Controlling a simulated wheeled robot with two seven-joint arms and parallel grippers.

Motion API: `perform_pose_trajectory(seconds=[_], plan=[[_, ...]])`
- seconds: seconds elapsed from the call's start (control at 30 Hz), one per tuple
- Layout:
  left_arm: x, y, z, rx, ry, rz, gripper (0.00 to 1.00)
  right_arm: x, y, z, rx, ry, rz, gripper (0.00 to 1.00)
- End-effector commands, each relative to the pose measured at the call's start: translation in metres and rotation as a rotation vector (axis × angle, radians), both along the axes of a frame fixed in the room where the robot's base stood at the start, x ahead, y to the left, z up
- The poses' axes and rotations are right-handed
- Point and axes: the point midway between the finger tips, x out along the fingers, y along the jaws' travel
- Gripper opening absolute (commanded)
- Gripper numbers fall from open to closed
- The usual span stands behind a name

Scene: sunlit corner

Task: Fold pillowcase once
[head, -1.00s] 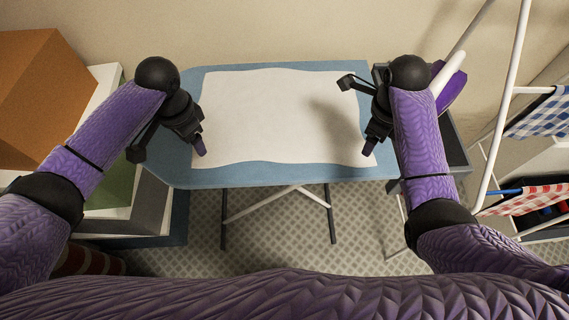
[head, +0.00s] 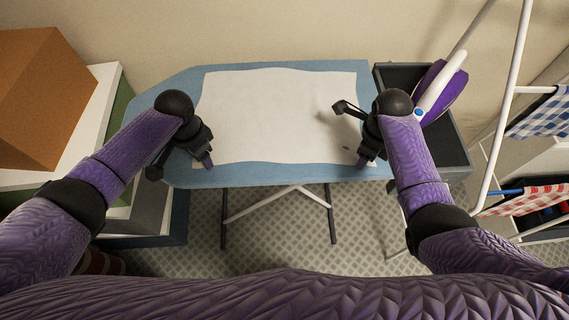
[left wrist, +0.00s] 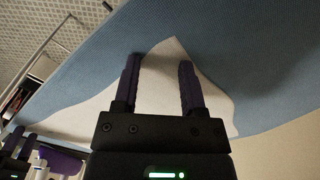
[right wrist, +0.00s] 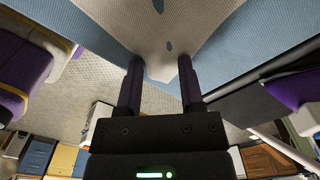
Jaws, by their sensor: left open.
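The white pillowcase (head: 270,115) lies spread on the blue ironing board (head: 240,176). My left gripper (head: 207,163) is open at its near left corner. In the left wrist view that corner (left wrist: 165,70) lies between the separated fingers (left wrist: 160,85). My right gripper (head: 363,160) is at the near right corner. In the right wrist view its fingers (right wrist: 160,82) are apart, with the pillowcase's corner (right wrist: 160,66) between them. Small bluish spots show on the cloth near the right gripper. The arms hide parts of both side edges.
A dark open box (head: 450,150) stands right of the board, with a purple-and-white object (head: 440,88) at it. A white drying rack (head: 505,100) with checked cloths is further right. An orange box (head: 40,95) sits at the left. The wall is close behind the board.

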Motion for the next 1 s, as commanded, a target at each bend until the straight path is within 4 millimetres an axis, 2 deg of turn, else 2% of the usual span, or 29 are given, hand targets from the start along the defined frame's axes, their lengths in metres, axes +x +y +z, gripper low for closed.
perform_pose_trajectory(seconds=[0.07,0.4,1.0], plan=[[-0.0014,-0.0003,-0.0016,0.0,0.004,0.0,0.37,-0.0004,0.0001,-0.0007,0.0,0.001,0.0,0.37],[-0.002,-0.0003,-0.0021,0.0,0.006,-0.001,0.01,-0.0005,0.0002,-0.0009,0.0,0.002,0.0,0.01],[-0.0023,0.0004,-0.0006,0.002,0.007,0.0,0.0,-0.0004,-0.0004,0.0011,-0.002,0.001,0.0,0.0]])
